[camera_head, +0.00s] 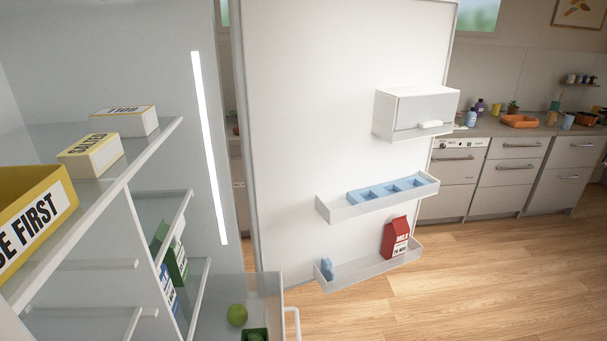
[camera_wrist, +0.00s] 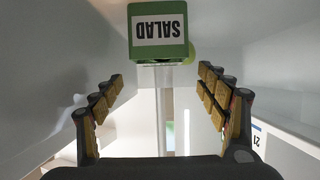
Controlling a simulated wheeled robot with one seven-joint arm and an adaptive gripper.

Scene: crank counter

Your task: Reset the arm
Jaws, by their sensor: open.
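My gripper (camera_wrist: 160,88) is open in the wrist view, its two padded fingers spread left and right. No object is between the fingers. A green box labelled SALAD (camera_wrist: 160,54), its label upside down, shows beyond the fingertips. I cannot tell how far it is from them. A bit of a light green round thing (camera_wrist: 193,52) shows behind its right side. My arm and gripper do not show in the head view.
The head view shows an open fridge with glass shelves (camera_head: 150,150) at left. Its pulled-out drawer (camera_head: 268,290) holds a green apple (camera_head: 237,315) and a green box (camera_head: 255,335). The open door (camera_head: 320,110) carries bins with a red milk carton (camera_head: 396,238). Wooden floor (camera_head: 470,285) is clear at right.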

